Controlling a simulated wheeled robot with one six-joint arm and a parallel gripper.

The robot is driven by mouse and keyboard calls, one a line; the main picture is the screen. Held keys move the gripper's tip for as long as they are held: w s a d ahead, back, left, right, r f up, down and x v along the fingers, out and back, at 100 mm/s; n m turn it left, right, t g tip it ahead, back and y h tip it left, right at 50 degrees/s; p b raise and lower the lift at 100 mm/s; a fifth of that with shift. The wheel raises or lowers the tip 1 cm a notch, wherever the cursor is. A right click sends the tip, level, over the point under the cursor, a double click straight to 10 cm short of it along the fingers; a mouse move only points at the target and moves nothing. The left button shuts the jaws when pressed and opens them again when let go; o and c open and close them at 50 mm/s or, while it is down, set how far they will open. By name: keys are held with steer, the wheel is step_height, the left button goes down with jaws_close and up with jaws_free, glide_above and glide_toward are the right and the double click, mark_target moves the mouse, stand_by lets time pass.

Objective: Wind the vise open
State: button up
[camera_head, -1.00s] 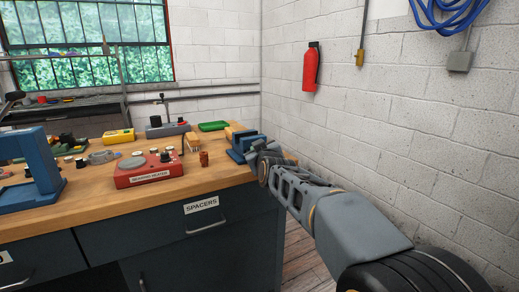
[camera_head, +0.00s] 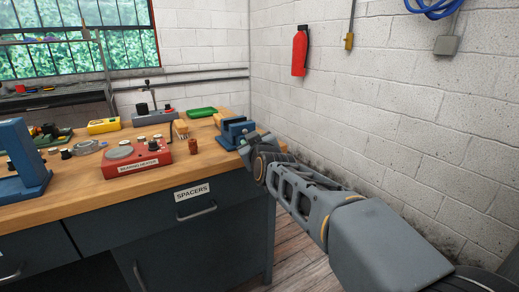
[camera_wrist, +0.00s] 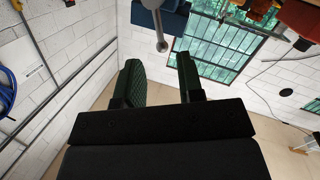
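The blue vise (camera_head: 232,135) sits at the right front corner of the wooden workbench. In the wrist view its blue body (camera_wrist: 150,16) is at the top, partly cut off, with a grey rod ending in a round knob (camera_wrist: 161,46) pointing toward me. My gripper (camera_wrist: 159,60) is open, its two dark fingers apart. The knob appears in the gap near the fingertips, and I see no finger touching it. In the head view my gripper (camera_head: 250,144) is beside the vise's right side, and the vise's handle is hard to make out there.
The workbench (camera_head: 100,192) also holds a red bearing heater (camera_head: 136,162), a brown cylinder (camera_head: 193,147), a brush (camera_head: 181,130) and a green tray (camera_head: 201,113). A block wall (camera_head: 400,110) with a fire extinguisher (camera_head: 300,51) stands close to my arm's right. Floor shows right of the bench.

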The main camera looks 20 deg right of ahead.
steer(key=s+p, duration=0.2)
steer(key=s, duration=0.6)
steer(key=shift+r, duration=0.4)
